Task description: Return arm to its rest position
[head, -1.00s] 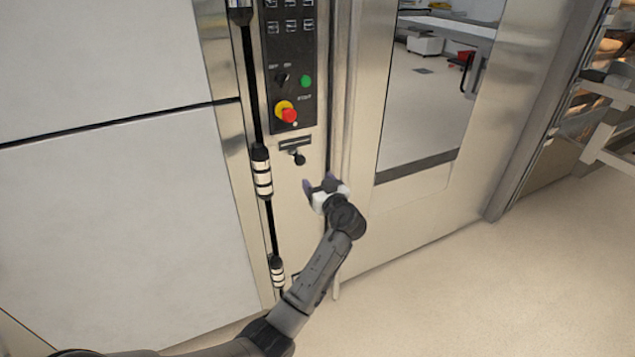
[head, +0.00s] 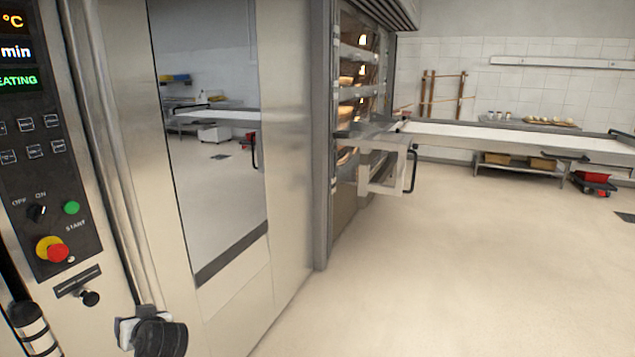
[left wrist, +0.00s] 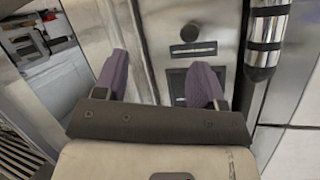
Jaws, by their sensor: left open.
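My left gripper shows in the left wrist view (left wrist: 160,85) with its two purple-grey fingers spread apart and nothing between them. It faces the steel oven front below a black knob (left wrist: 189,32). In the head view only the back part of the left gripper (head: 135,330) shows at the bottom left, in front of the oven's steel front and to the lower right of the knob (head: 90,298). Its fingertips cannot be made out there. My right gripper is in neither view.
The control panel (head: 45,170) with a red-yellow stop button (head: 52,250) is at the left. The glass oven door (head: 210,150) is beside it. A long loading table (head: 500,138) stands by the deck ovens (head: 360,85).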

